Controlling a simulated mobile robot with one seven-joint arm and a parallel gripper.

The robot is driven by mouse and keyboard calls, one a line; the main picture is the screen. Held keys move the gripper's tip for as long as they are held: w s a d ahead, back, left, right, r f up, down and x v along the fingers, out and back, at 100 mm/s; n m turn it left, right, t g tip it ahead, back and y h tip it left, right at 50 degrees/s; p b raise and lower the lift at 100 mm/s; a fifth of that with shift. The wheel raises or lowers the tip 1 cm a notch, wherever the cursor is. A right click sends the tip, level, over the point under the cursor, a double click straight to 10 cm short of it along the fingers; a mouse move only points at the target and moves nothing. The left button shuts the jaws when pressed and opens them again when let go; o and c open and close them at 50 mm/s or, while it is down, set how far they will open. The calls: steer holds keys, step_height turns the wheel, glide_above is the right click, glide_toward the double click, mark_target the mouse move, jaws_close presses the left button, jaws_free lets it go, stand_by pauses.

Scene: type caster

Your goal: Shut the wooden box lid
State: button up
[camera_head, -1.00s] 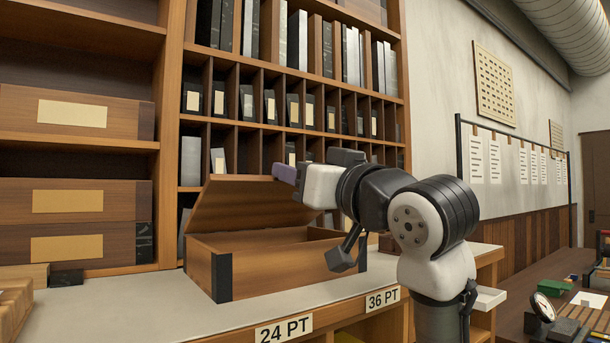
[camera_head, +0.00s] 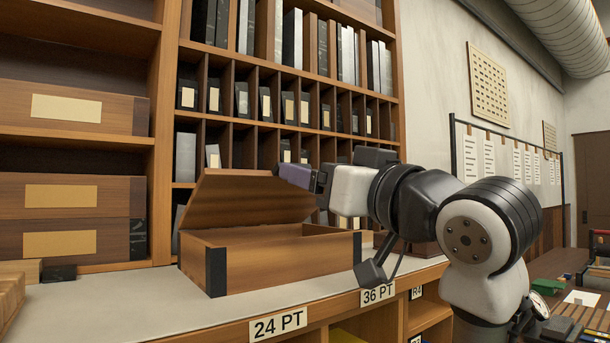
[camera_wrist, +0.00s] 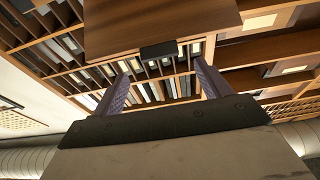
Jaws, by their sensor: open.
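The wooden box (camera_head: 285,260) with black corner pieces sits on the pale counter. Its lid (camera_head: 245,197) is raised, tilted open above the box. My gripper (camera_head: 280,172) is at the lid's upper right edge in the head view; I cannot tell there whether it touches. In the wrist view, my gripper (camera_wrist: 162,82) has its two purple fingers spread apart with nothing between them. The wooden lid (camera_wrist: 160,22) fills the top of that view, with a dark latch-like tab (camera_wrist: 158,50) on its edge, ahead of the fingertips. The inside of the box is mostly hidden.
A tall shelf (camera_head: 270,105) with small compartments and books stands behind the box. Labelled drawers (camera_head: 70,205) are at the left. The counter (camera_head: 130,318) is clear in front of the box. A wooden block (camera_head: 12,298) lies at the far left.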

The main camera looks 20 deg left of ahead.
steer(key=b+v, duration=0.1)
steer(key=v, duration=0.7)
steer(key=shift+f, duration=0.1)
